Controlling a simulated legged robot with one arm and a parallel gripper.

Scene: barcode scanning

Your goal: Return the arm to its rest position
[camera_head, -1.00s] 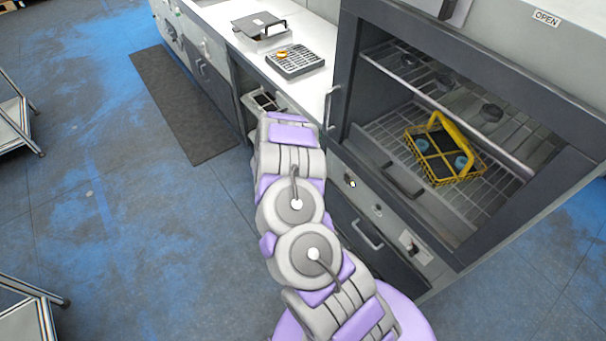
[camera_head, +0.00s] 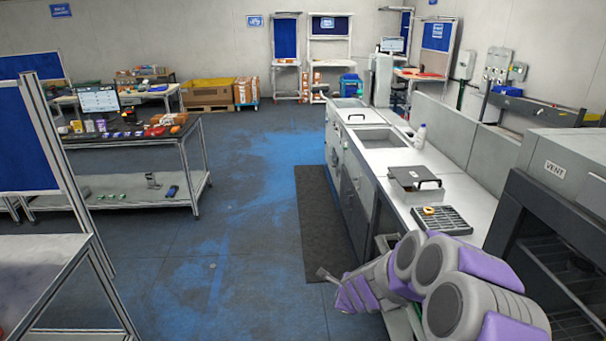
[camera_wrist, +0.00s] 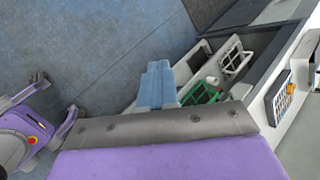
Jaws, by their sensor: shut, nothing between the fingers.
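My arm, grey and purple, is folded in the lower right of the head view. My gripper (camera_head: 324,274) points left over the floor, beside the white counter. The purple body of the gripper fills the bottom of that view.
A dark oven-like unit (camera_head: 560,150) stands at right. An open drawer with a green rack (camera_wrist: 205,94) and a white rack (camera_wrist: 234,58) lies below the counter.

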